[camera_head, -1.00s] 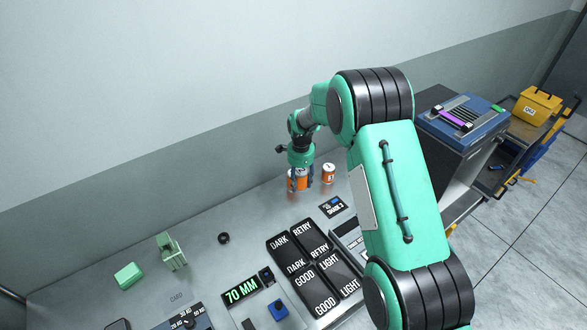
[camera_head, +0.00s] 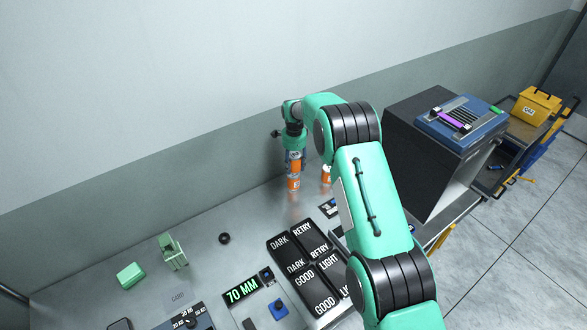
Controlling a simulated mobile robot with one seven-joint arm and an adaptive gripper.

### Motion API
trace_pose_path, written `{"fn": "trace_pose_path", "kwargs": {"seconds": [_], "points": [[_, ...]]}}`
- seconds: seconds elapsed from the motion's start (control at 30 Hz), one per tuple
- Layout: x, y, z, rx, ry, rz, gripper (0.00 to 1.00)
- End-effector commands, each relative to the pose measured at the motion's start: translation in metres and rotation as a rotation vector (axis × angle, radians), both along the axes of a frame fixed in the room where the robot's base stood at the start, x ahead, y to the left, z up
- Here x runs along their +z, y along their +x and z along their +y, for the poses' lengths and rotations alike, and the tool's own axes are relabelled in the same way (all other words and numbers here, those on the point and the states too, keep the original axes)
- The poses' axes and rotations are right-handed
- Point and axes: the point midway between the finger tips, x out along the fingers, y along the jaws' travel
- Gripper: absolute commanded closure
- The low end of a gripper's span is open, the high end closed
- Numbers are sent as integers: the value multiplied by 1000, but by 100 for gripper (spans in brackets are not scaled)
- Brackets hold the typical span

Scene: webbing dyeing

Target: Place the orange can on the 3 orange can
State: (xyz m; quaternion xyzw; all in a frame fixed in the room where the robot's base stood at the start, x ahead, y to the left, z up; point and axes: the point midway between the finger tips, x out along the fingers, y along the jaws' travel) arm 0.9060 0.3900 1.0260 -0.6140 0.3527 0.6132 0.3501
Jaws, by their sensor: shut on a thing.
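My gripper (camera_head: 294,154) points down over the far part of the table, shut on an orange can (camera_head: 294,168), which its fingers partly cover. Another orange can with a white band and a small mark (camera_head: 294,184) stands upright on the table directly below the held one. The two line up in this view; I cannot tell whether they touch. A further orange can (camera_head: 326,175) stands to the right, partly hidden by my arm. The numbers on the cans are too small to read surely.
The grey metal table (camera_head: 205,215) is clear left of the cans. A black ring (camera_head: 224,238), a green stand (camera_head: 172,252) and a green block (camera_head: 130,275) lie further left. Dark label panels (camera_head: 300,265) lie in front. A black and blue machine (camera_head: 440,140) stands right.

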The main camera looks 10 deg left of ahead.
Motion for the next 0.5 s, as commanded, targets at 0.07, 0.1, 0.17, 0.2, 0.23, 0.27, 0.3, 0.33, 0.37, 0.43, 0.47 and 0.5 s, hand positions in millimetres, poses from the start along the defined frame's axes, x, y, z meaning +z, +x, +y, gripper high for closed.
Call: {"fn": "trace_pose_path", "kwargs": {"seconds": [0.07,0.1,0.17,0.2,0.23,0.27,0.3,0.33,0.37,0.43,0.47,0.5], "points": [[0,7,3,0,1,-2,93],[0,9,4,0,1,-2,93],[0,12,5,0,1,-2,93],[0,13,5,0,1,-1,93],[-1,13,6,0,1,-1,93],[-1,14,6,0,1,-1,93],[-1,14,6,0,1,-1,93],[-1,14,6,0,1,-1,93],[-1,14,6,0,1,-1,93],[-1,14,6,0,1,-1,93],[-1,14,6,0,1,-1,93],[-1,14,6,0,1,-1,93]]}}
